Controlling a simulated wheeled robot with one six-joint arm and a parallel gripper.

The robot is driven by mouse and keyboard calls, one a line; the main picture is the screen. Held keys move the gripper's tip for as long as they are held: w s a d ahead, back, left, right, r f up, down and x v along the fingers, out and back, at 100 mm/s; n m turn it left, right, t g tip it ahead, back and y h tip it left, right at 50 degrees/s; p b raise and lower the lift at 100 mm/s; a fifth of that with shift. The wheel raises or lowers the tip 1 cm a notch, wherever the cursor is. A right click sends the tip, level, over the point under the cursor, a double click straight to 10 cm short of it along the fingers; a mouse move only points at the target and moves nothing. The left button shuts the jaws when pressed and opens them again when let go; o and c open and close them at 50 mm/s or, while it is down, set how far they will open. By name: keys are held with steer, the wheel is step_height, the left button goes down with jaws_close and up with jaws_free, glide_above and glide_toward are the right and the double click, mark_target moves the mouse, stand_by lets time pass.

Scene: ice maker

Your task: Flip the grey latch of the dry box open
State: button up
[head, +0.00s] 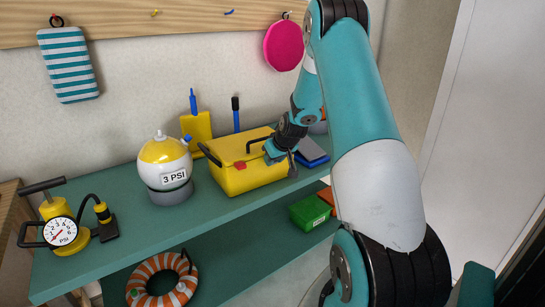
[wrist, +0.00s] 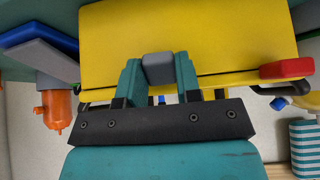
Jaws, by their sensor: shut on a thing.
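The yellow dry box (head: 230,150) stands on the upper green shelf, with its lid looking closed. It fills the upper part of the wrist view (wrist: 190,35). A red latch (head: 240,166) sits on its front edge, also in the wrist view (wrist: 287,68). My gripper (head: 284,162) is at the right part of the box front. In the wrist view, my gripper's two teal fingers (wrist: 158,75) are on both sides of the grey latch (wrist: 158,62), shut on it. The latch is hidden behind my gripper in the head view.
A white and yellow ball marked 3 PSI (head: 165,163) stands left of the box, and a pump with a gauge (head: 62,230) farther left. Blue and grey flat things (head: 312,152) lie close to its right. A green box (head: 309,212) is on the lower shelf.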

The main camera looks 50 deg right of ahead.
steer(key=shift+r, duration=0.1)
steer(key=o, duration=0.9)
steer(key=b+v, duration=0.1)
steer(key=v, duration=1.6)
steer(key=shift+r, duration=0.15)
